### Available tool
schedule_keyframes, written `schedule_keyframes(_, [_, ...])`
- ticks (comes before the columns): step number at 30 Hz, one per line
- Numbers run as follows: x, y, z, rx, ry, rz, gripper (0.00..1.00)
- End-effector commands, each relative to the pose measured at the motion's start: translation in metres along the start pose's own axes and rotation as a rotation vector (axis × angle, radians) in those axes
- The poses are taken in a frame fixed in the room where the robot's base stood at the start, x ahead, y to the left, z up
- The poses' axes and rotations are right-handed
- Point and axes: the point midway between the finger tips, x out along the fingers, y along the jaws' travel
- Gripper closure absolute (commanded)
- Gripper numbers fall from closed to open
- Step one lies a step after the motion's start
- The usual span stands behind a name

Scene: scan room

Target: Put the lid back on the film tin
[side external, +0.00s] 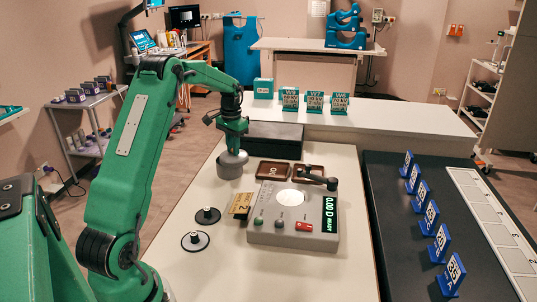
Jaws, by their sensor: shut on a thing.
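My gripper (233,146) points down at the left back of the white table. It is shut on the top of a round grey piece (232,165), which I take to be the film tin's lid with the tin at or under it. At this size I cannot tell lid from tin, nor whether the lid is seated or just above it. My fingers hide the grip point. Two black discs with knobs (208,215) and (195,241) lie on the table in front of it.
A grey instrument (270,236) with a display, white disc and lever stands to the right of the discs, with a yellow tag (240,205) beside it. Brown trays (272,168) and a dark box (276,138) are behind. Blue markers (431,219) stand on the dark table.

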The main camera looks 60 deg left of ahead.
Motion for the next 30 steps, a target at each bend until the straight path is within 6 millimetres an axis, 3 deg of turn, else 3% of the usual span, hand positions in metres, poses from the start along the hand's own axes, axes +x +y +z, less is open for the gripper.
schedule_keyframes(3, [0.004, -0.021, -0.007, -0.031, -0.001, 0.0, 1.0])
schedule_keyframes(9, [0.006, -0.041, -0.013, -0.06, 0.0, 0.0, 1.0])
schedule_keyframes(30, [0.02, -0.046, -0.014, -0.067, -0.001, 0.001, 1.0])
